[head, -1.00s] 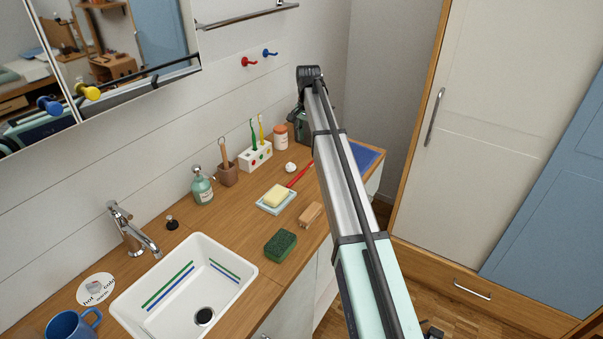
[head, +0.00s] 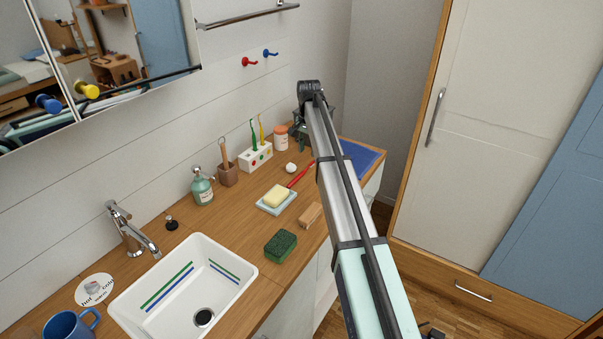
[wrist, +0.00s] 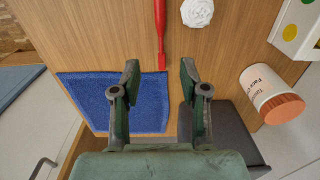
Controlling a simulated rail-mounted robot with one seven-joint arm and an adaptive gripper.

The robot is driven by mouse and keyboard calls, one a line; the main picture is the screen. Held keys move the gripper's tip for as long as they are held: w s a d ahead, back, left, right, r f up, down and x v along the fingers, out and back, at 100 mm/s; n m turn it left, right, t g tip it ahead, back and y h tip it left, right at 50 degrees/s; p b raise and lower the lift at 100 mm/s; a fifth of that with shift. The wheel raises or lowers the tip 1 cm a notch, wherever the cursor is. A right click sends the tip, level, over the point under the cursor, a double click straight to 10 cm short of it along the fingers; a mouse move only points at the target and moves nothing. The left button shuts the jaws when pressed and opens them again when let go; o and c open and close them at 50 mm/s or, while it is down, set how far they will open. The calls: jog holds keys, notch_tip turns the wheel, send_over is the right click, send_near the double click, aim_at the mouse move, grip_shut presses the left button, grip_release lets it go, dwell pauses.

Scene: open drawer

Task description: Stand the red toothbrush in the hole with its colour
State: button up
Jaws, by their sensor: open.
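The red toothbrush (head: 301,175) lies flat on the wooden counter, one end by the soap dish. In the wrist view the toothbrush (wrist: 160,30) points down toward the gap between my fingers, and its near end stops just ahead of them. My gripper (wrist: 160,78) is open and empty above the counter; in the head view it is partly hidden behind my arm. The white toothbrush holder (head: 257,157) has coloured dots on its front and holds a green and a yellow toothbrush. In the wrist view a corner of the holder (wrist: 290,36) shows at upper right.
A blue cloth (wrist: 95,98) lies left of my fingers. A white crumpled ball (wrist: 197,12) and a jar (wrist: 270,92) with an orange lid are to the right. The soap dish (head: 276,203), wooden block (head: 310,215) and green sponge (head: 280,246) stand nearer the sink.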

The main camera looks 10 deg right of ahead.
aim_at(307, 168)
jog(key=shift+s+a+f+p, duration=0.1)
jog(key=shift+f+p, duration=0.45)
jog(key=shift+f, duration=1.35)
jog(key=shift+a+f+p, duration=0.1)
jog(key=shift+f+p, duration=0.45)
jog(key=shift+f, duration=1.3)
grip_shut()
